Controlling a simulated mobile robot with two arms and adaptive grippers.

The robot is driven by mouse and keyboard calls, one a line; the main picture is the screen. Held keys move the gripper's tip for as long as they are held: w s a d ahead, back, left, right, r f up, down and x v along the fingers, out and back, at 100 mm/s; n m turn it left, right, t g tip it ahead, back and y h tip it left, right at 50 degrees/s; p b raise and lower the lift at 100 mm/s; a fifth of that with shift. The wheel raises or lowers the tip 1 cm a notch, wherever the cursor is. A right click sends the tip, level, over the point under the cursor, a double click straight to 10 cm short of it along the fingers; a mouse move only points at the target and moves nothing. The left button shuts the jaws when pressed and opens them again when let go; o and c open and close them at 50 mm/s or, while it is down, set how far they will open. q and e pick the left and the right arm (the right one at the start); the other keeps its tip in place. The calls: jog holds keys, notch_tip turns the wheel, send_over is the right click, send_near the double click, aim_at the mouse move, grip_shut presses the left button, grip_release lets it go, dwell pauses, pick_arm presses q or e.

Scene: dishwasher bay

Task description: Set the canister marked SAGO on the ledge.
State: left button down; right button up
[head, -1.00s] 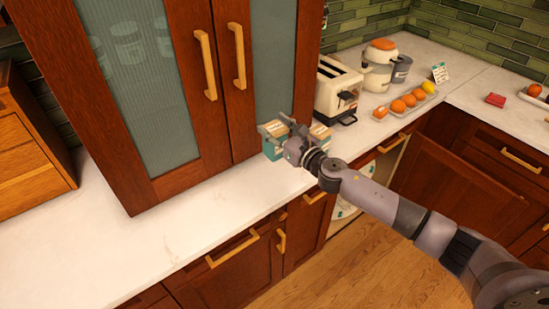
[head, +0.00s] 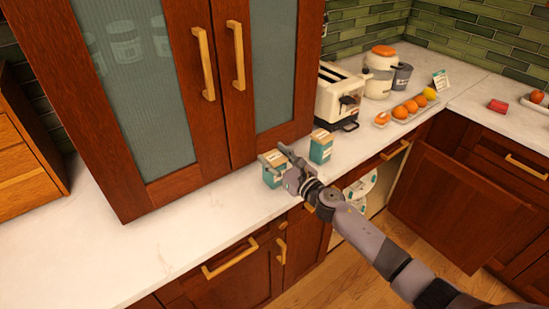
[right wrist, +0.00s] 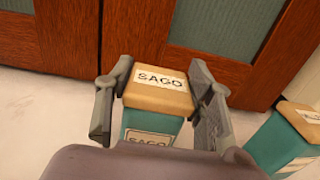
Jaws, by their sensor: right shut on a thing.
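The SAGO canister (right wrist: 158,92) has a tan lid and a teal body, with SAGO labels on its top and side. My right gripper (right wrist: 160,105) has a finger on either side of it and is shut on it. In the head view the canister (head: 272,180) is upright in front of the glass cabinet, and my right gripper (head: 276,163) partly covers it. I cannot tell whether its base touches the white counter (head: 215,205). My left gripper is not in view. No separate ledge can be made out for certain.
A similar teal canister (head: 320,150) stands close by on the right; its label is cut off in the right wrist view (right wrist: 290,140). The cabinet (head: 180,110) rises just behind. A toaster (head: 338,95) stands farther right. The counter to the left is clear.

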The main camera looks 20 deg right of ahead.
jog(key=o, duration=1.3)
jog(key=shift+f, duration=0.1)
jog(key=shift+o, duration=0.2)
jog(key=shift+r, duration=0.2)
jog(key=b+v, duration=0.1)
jog(key=v, duration=1.1)
jog(key=shift+b, duration=0.4)
